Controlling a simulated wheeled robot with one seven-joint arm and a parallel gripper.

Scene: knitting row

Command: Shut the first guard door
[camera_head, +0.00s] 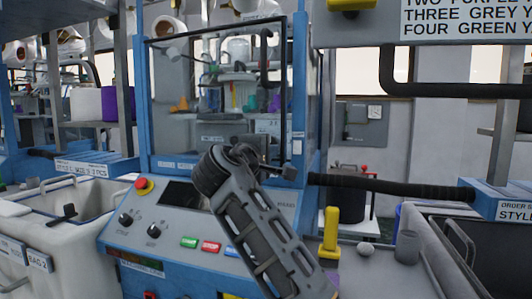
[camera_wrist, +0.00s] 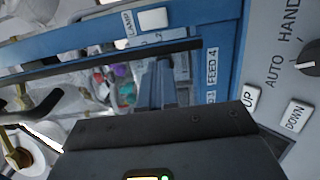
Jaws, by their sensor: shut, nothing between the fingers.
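The guard door (camera_head: 214,30) is a clear pane in a thin black frame on the front of the blue knitting machine (camera_head: 141,90). Its top edge slants up to the right and its right side looks swung out toward me, so it appears partly open. A bent black handle (camera_head: 266,62) is near its upper right corner. My gripper shows in the wrist view (camera_wrist: 157,85), shut and empty, with the black door rail (camera_wrist: 100,68) close by. Touch cannot be told. In the head view my wrist covers the door's lower right, and the fingertips are not clear.
A control panel (camera_head: 180,225) with knobs, coloured buttons and a red stop button (camera_head: 143,185) is below the door. A black padded bar (camera_head: 390,186) runs to the right. Grey bins stand at left (camera_head: 60,235) and right (camera_head: 440,262).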

